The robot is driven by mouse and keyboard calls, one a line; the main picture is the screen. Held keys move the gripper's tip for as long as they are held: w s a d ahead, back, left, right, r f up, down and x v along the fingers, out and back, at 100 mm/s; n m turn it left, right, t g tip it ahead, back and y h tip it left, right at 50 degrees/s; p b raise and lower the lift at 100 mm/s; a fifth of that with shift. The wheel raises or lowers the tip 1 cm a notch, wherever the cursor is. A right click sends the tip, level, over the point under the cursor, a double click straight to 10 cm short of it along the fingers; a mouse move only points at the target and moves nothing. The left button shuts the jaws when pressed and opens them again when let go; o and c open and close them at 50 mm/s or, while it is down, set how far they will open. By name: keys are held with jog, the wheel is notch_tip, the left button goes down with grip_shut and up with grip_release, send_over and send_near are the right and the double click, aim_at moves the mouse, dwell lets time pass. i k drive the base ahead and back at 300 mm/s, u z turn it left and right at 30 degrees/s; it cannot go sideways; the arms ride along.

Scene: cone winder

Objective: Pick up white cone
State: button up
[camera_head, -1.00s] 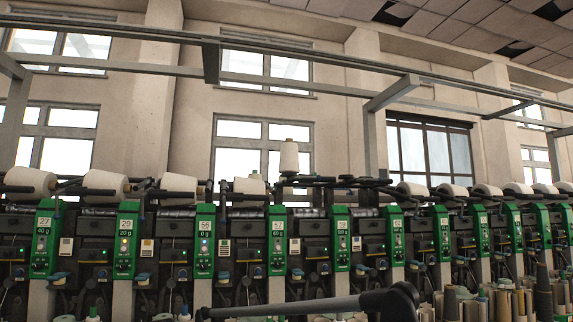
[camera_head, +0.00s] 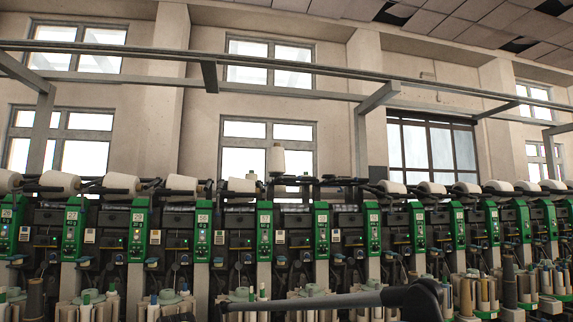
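A white cone (camera_head: 276,160) stands upright on top of the winder, a little left of the picture's middle. Other white cones lie on their sides along the machine's top, such as one at the left (camera_head: 122,182) and one near the middle (camera_head: 242,185). The pictures do not show which of them the task means. A dark link of my arm crosses the bottom of the view, well below the cones. My gripper is not in view.
The long cone winder (camera_head: 230,222) spans the view, with green numbered panels. Cone holders with bobbins and tan cones (camera_head: 466,296) line its lower front. Dark rails and levers run beside the upper cones. An overhead beam (camera_head: 300,93) crosses above, with open space between.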

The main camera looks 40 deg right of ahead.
aim_at(277, 162)
jog(key=k, duration=0.7)
jog(key=z, duration=1.35)
jog(key=i, duration=0.85)
